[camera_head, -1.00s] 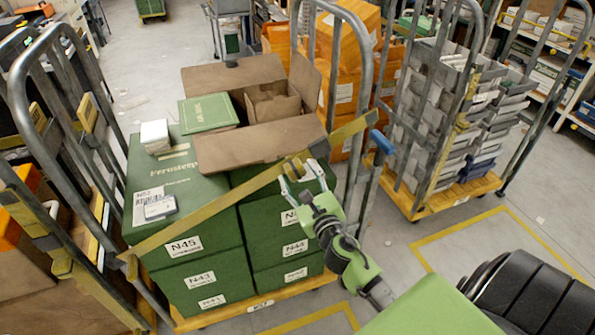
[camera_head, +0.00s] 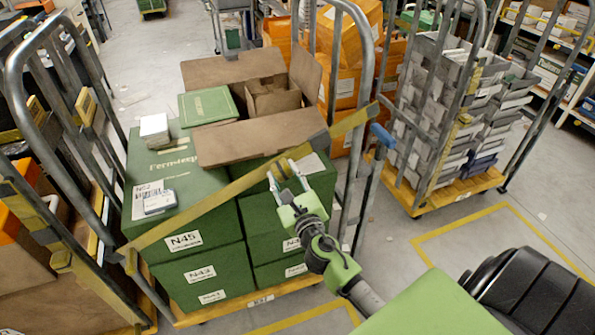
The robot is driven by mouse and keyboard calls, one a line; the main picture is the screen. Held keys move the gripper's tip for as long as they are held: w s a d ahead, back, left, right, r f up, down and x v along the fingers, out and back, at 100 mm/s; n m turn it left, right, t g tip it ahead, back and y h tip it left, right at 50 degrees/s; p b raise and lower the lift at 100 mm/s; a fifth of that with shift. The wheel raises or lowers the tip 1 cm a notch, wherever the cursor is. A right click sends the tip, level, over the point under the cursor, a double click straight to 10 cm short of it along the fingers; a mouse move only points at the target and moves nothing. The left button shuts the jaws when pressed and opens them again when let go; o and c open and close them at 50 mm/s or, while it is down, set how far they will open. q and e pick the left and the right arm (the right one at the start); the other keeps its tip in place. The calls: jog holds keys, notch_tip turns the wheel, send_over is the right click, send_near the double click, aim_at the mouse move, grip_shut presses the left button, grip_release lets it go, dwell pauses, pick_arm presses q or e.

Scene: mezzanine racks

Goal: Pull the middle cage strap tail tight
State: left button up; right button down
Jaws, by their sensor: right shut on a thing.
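The middle cage (camera_head: 360,165) has grey tube end frames and holds green boxes on a yellow base. A flat olive-yellow strap (camera_head: 205,205) runs diagonally across its front, from the lower left upright to the upper right upright. My right gripper (camera_head: 282,174) is at the strap, right of its middle, in front of the upper right green box. It is shut on a short yellowish piece at the strap, seemingly the strap tail (camera_head: 285,166); the fingers partly hide it. My left gripper is not in view.
An open brown carton (camera_head: 262,140), a green book (camera_head: 207,106) and small white boxes (camera_head: 154,131) lie on the green boxes (camera_head: 175,190). Cages with orange boxes (camera_head: 345,55) and grey trays (camera_head: 425,120) stand behind and right.

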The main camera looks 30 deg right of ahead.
aim_at(267, 171)
jog(key=a, duration=0.1)
jog(key=a+f, duration=0.1)
jog(key=a, duration=0.1)
jog(key=shift+w+a+f, duration=0.2)
jog(key=shift+w+f, duration=0.05)
jog(key=shift+w, duration=0.05)
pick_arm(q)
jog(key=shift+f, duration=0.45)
pick_arm(e)
jog(key=c, duration=1.7)
grip_release()
jog(key=shift+o, duration=1.4)
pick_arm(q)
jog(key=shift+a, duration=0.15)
pick_arm(e)
jog(key=shift+w, duration=0.1)
jog(key=shift+r, duration=0.1)
jog(key=v, duration=1.2)
